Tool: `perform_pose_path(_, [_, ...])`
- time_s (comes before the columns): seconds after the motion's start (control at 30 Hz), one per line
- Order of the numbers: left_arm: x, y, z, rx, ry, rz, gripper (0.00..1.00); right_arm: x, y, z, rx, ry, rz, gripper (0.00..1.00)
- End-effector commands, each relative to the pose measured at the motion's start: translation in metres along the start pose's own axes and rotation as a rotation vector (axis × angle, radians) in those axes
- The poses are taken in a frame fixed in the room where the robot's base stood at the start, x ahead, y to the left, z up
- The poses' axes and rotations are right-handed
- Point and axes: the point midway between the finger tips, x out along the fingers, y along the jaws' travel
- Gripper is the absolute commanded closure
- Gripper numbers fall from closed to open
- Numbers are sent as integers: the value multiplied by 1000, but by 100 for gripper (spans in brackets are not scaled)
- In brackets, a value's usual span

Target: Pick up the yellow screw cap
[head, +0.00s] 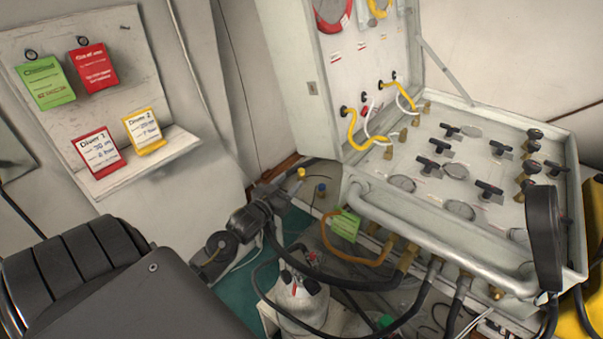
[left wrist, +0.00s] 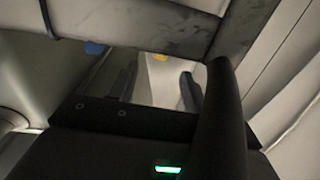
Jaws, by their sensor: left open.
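The yellow screw cap (head: 301,173) is a small yellow spot near the middle of the head view, left of the air panel case. In the left wrist view the yellow cap (left wrist: 160,57) shows beyond my fingers, roughly in line with the gap between them. My left gripper (head: 293,182) is dark and reaches in from the left, with its fingertips close to the cap. In the left wrist view its two fingers (left wrist: 160,88) stand apart with nothing visible between them. I cannot tell the exact distance to the cap. My right gripper is not seen.
A blue cap (head: 321,188) sits just right of the yellow one. The open panel case (head: 430,225), with its front rail, stands to the right. Hoses, an orange one (head: 350,258) among them, hang below. A wall board (head: 110,60) with coloured cards is at left.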

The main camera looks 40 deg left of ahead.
Motion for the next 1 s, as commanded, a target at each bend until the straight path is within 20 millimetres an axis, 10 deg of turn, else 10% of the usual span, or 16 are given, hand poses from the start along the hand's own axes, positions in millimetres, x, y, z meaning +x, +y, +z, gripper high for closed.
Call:
perform_pose_path(0.63, [50,0,1,1,-1,0,52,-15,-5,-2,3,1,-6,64])
perform_pose_path(1.0, [50,0,0,0,0,0,100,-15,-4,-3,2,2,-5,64])
